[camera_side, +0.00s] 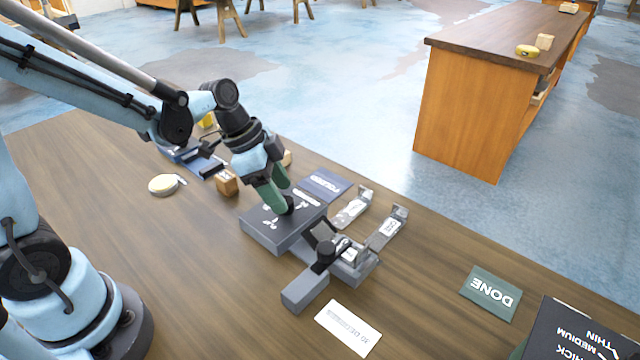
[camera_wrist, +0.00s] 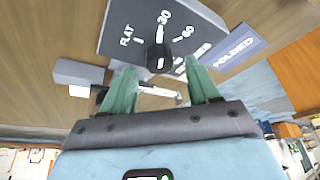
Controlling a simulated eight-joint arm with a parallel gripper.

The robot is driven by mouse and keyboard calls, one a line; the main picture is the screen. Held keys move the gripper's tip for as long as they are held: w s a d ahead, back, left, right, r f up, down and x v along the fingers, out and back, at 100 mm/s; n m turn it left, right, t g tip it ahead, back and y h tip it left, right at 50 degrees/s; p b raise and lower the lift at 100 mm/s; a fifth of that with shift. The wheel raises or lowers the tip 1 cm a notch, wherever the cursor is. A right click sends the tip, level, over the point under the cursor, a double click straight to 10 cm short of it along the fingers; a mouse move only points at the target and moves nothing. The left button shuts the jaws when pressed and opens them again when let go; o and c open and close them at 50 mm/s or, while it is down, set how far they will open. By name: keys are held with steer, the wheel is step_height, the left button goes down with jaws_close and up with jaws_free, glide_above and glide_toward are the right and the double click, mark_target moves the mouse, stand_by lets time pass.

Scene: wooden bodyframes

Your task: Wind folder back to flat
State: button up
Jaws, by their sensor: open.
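The folder's dark grey dial box (camera_side: 262,235) sits on the bench, with marks FLAT, 30 and 60 on its top in the wrist view (camera_wrist: 120,30). A black knob (camera_wrist: 158,57) stands in the middle of the marks; a short white line shows on it, but which mark it points to is unclear. Beside the box is the grey folder bed (camera_side: 362,270) with a black upright part (camera_side: 322,245). My gripper (camera_side: 279,204) has green fingers, open and pointing down at the knob. In the wrist view the knob shows beyond and between the fingertips (camera_wrist: 162,78); contact cannot be told.
A blue FOLDED mat (camera_side: 325,184) and two labelled metal strips (camera_side: 350,212) (camera_side: 388,230) lie behind the folder. A white card (camera_side: 348,328), green DONE mat (camera_side: 490,293) and dark thickness panel (camera_side: 570,335) lie right.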

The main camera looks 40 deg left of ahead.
steer(key=shift+x, duration=1.05)
steer(key=c, duration=1)
steer(key=shift+c, duration=0.2)
steer(key=shift+n, duration=0.4)
steer(key=n+y, duration=0.1)
steer(key=n, duration=0.1)
steer(key=n+t+y, duration=0.1)
steer(key=n, duration=0.2)
steer(key=shift+s+d, duration=0.1)
steer(key=shift+d, duration=0.05)
steer(key=n+y, duration=0.1)
steer(key=n, duration=0.2)
steer(key=n+y, duration=0.1)
steer(key=n, duration=0.3)
steer(key=shift+t+y, duration=0.3)
